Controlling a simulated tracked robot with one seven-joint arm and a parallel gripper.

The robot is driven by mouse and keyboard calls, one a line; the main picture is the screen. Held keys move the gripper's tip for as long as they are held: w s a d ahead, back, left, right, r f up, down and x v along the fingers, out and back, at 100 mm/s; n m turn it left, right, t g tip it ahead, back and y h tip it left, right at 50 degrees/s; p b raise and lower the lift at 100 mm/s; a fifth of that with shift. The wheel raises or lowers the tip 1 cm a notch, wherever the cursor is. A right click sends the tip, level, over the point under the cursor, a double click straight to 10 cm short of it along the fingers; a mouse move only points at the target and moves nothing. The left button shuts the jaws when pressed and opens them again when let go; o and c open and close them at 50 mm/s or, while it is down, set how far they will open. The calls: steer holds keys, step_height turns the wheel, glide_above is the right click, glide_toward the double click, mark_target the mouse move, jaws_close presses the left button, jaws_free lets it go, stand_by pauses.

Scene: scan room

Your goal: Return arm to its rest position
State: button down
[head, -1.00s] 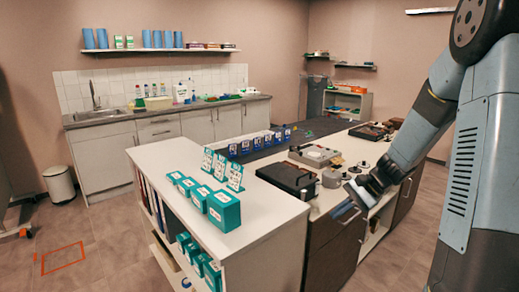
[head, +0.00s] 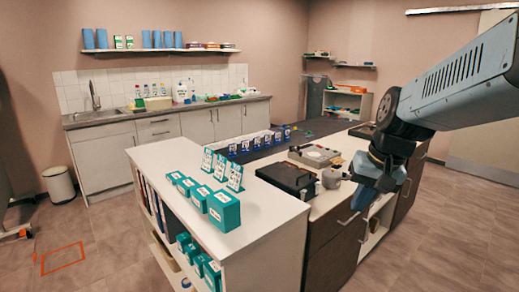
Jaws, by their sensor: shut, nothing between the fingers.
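My arm (head: 460,90) reaches in from the right edge, with its forearm now roughly level across the upper right. My gripper (head: 362,199) hangs at the arm's end, pointing down, in front of the right part of the island counter. It is shut and holds nothing. The arm and gripper hide part of the counter's right end and the drawers below it. I cannot tell whether the gripper touches the counter's edge.
The island counter (head: 268,192) holds teal boxes (head: 223,210), upright cards (head: 235,177), a black case (head: 287,178) and a grey device (head: 314,155). A sink counter (head: 100,122) runs along the back wall. A white bin (head: 58,184) stands at left. Floor at right is clear.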

steer(key=s+d+r+n+t+h, duration=0.1)
steer(key=s+r+n+t, duration=0.1)
steer(key=s, duration=0.5)
step_height(320, 180, up, 2)
steer(key=shift+d+r+t+h, duration=0.15)
steer(key=shift+d+t+h, duration=0.25)
steer(key=shift+t, duration=0.1)
steer(key=shift+s, duration=0.1)
